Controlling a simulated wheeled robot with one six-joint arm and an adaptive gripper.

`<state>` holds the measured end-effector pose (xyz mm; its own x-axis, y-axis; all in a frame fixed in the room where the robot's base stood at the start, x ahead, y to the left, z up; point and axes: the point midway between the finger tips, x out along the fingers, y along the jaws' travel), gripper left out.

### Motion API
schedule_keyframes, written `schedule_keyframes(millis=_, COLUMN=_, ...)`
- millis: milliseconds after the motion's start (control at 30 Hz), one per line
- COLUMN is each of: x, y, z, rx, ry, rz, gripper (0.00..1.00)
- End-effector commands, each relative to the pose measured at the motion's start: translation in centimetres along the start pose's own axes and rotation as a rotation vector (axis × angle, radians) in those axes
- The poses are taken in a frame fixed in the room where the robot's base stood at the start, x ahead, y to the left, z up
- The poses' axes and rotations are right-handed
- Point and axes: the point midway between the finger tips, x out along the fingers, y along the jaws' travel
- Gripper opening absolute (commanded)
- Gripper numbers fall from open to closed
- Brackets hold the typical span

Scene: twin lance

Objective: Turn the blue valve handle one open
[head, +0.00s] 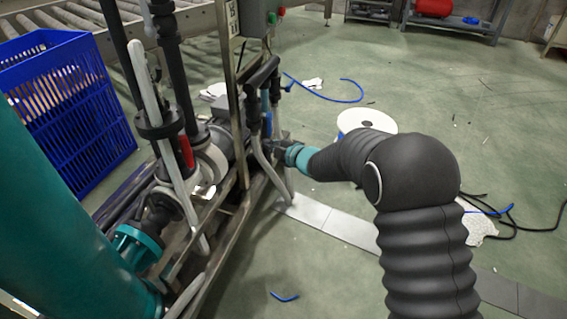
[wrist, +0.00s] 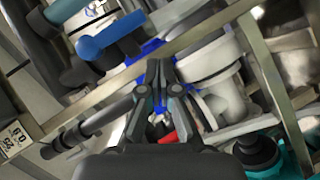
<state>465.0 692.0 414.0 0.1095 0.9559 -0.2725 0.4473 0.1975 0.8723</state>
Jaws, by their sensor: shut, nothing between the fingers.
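The blue valve handle (wrist: 108,38) shows in the wrist view at the upper left, as a rounded blue lever on dark pipework. In the head view a small blue part (head: 265,99) shows among the dark pipes, probably the same handle, partly hidden. My gripper (wrist: 160,72) is shut and empty in the middle of the wrist view. Its fingertips are below and to the right of the handle in that picture, apart from it. In the head view my gripper (head: 272,146) is beside the pipe frame, and its fingers are mostly hidden against dark parts.
A red handle (head: 186,152) sits on the pipework to the left. A steel frame (head: 233,205) with pipes and hoses surrounds the valves closely. A blue crate (head: 65,95) stands behind at left. Open floor lies right, with a white reel (head: 366,119) and loose hoses.

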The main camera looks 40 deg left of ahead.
Motion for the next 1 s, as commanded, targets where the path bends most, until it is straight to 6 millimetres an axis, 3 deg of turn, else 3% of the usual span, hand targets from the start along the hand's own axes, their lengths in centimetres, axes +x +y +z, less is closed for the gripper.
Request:
schedule_keyframes(millis=200, x=-4.3, y=-1.2, z=0.0, rx=0.001, ry=0.002, rz=-0.003, gripper=0.00)
schedule_keyframes(millis=500, x=-8.4, y=-2.4, z=0.0, rx=-0.002, ry=0.006, rz=-0.003, gripper=0.00)
schedule_keyframes(millis=1000, x=-9.2, y=-3.0, z=0.9, rx=0.040, ry=-0.023, rz=-0.023, gripper=0.00)
